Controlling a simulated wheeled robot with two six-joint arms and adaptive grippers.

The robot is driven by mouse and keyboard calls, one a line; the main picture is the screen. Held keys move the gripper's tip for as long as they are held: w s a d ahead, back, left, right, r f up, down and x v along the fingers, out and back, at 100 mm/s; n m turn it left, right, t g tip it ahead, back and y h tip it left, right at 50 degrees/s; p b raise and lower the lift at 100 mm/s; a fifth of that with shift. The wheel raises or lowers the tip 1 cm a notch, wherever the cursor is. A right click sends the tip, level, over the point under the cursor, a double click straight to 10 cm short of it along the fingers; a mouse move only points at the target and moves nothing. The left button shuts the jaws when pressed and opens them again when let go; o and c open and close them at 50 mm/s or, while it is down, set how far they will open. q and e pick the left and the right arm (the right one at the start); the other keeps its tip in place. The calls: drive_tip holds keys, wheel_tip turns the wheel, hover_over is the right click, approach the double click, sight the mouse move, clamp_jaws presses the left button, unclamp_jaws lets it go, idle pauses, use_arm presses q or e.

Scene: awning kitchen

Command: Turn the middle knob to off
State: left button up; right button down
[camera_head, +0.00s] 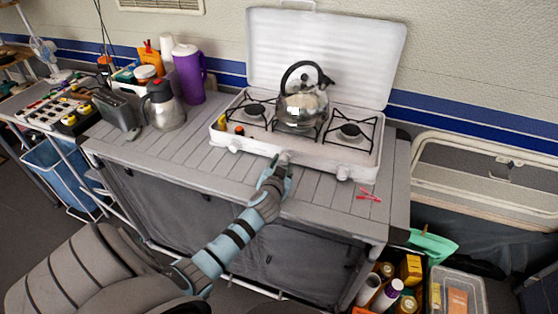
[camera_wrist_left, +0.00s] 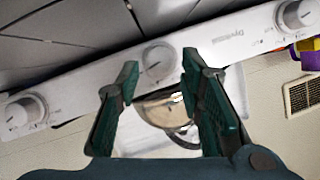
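A white camping stove (camera_head: 300,150) with an open lid stands on the slatted counter, with three knobs along its front. The middle knob (camera_wrist_left: 158,60) is white and round. In the head view the middle knob (camera_head: 284,158) is partly hidden by my left gripper (camera_head: 274,172). My left gripper, which also shows in the left wrist view (camera_wrist_left: 160,72), is open. Its dark green fingers are on either side of the middle knob in that view; I cannot tell whether they touch it. The left knob (camera_head: 234,146) and right knob (camera_head: 343,173) are clear. My right gripper is not in view.
A steel kettle (camera_head: 301,104) sits on the stove's middle burner. A metal jug (camera_head: 165,106) and a purple flask (camera_head: 188,73) stand to the left. Red clips (camera_head: 369,196) lie at the right on the counter (camera_head: 190,160). Its front left is clear.

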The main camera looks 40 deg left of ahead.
use_arm(q)
drive_tip(key=v, duration=0.9)
drive_tip(key=shift+s+d+r, duration=0.1)
drive_tip(key=shift+s, duration=0.1)
drive_tip(key=shift+w, duration=0.1)
drive_tip(key=s+d+f+m+g+h, duration=0.1)
drive_tip(key=s+d+f+g+h, duration=0.2)
drive_tip(key=s, duration=0.5)
drive_tip(key=s+d+f+m+g+h, duration=0.1)
drive_tip(key=s+d+f+g, duration=0.2)
drive_tip(key=s+d, duration=0.35)
drive_tip(key=s+d+f+g+h, duration=0.2)
drive_tip(key=s+d+g, duration=0.1)
drive_tip(key=s, duration=0.6)
drive_tip(key=s+a+f+g, duration=0.1)
drive_tip(key=s+f, duration=0.1)
drive_tip(key=f, duration=0.9)
drive_tip(key=s+a+f, duration=0.1)
drive_tip(key=f, duration=0.9)
drive_tip(key=s+f+g, duration=0.1)
drive_tip(key=s+f, duration=1)
drive_tip(key=s, duration=0.2)
drive_tip(key=shift+s+a+f, duration=0.2)
drive_tip(key=shift+s+f, duration=0.05)
drive_tip(key=shift+f, duration=0.1)
